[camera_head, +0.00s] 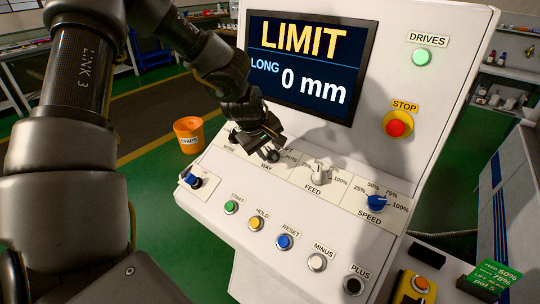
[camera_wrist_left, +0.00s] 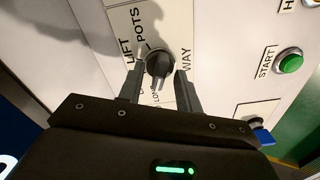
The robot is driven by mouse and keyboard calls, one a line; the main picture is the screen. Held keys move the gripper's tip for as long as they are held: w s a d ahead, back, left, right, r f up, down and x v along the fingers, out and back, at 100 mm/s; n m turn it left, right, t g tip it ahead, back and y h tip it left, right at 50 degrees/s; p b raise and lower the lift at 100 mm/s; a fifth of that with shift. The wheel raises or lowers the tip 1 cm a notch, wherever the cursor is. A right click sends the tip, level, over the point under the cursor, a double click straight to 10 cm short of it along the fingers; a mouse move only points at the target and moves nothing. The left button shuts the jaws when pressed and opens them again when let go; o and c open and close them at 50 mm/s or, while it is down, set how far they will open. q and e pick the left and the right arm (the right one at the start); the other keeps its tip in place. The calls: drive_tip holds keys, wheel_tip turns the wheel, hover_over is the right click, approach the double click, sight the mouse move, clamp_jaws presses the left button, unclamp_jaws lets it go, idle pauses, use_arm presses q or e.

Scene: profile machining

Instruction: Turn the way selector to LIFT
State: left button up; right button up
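The way selector is a dark round knob (camera_wrist_left: 159,62) on a white plate, with LIFT, POTS and WAY lettering around it in the left wrist view. A further label beside it is partly hidden. A light mark shows at its lower side; I cannot tell its exact setting. My left gripper (camera_wrist_left: 159,72) is open, with one finger on each side of the knob and small gaps showing. In the head view my left gripper (camera_head: 253,145) is over the WAY label area and hides the knob. The screen (camera_head: 305,65) reads LIMIT, LONG, 0 mm. My right gripper is out of view.
The FEED knob (camera_head: 319,173) and blue SPEED knob (camera_head: 376,203) are to the right on the panel. A row of buttons including START (camera_head: 231,207) lies below. The red STOP button (camera_head: 396,126) is farther right. An orange CHIPS bucket (camera_head: 189,136) stands behind.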

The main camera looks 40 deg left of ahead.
use_arm(q)
drive_tip(key=c, duration=0.5)
clamp_jaws()
drive_tip(key=shift+f+b, duration=0.15)
drive_tip(key=shift+b, duration=0.25)
drive_tip(key=shift+m+b, duration=1.9)
drive_tip(key=shift+b, duration=0.1)
drive_tip(key=shift+m, duration=0.4)
drive_tip(key=o, duration=0.6)
unclamp_jaws()
